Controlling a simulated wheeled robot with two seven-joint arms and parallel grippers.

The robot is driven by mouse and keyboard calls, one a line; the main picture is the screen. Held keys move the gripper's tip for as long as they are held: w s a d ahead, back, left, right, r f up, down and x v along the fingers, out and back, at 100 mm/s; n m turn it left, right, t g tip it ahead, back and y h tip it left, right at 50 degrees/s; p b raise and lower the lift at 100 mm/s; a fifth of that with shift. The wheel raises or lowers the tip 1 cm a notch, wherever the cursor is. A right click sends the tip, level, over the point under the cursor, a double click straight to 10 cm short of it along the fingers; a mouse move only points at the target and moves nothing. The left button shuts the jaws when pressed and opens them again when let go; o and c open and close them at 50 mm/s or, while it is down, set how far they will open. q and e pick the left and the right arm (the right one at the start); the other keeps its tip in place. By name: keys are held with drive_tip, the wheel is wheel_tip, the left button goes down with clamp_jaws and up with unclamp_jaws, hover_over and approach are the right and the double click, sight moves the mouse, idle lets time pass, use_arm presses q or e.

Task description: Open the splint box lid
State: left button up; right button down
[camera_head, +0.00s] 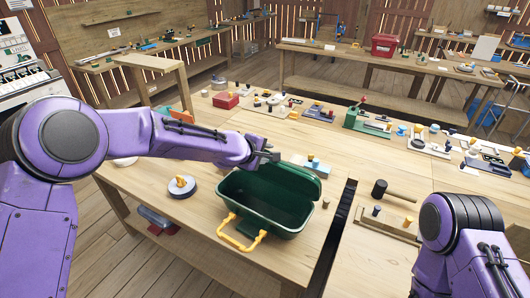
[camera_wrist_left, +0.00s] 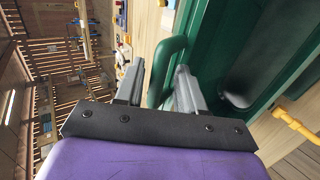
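The green splint box (camera_head: 262,222) stands on the wooden table with its front clasp side toward me. Its lid (camera_head: 292,180) is raised at the back, and the dark inside shows. My left gripper (camera_head: 268,155) is at the lid's far left edge in the head view. In the left wrist view, the two fingers of my left gripper (camera_wrist_left: 160,88) stand apart, with the green lid handle (camera_wrist_left: 160,72) between them. I see no clear grip on it. A yellow handle (camera_head: 240,235) hangs at the box front. My right gripper is out of view.
A mallet (camera_head: 392,193) and a wooden block with pegs (camera_head: 388,220) lie to the right. A dark gap (camera_head: 335,235) runs beside the box. Small items and a red box (camera_head: 225,100) line the back.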

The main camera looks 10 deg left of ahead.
use_arm(q)
drive_tip(key=shift+w, duration=0.15)
drive_tip(key=b+v, duration=0.3)
drive_tip(key=v, duration=0.7)
drive_tip(key=shift+s, duration=0.25)
drive_tip(key=shift+a, duration=0.15)
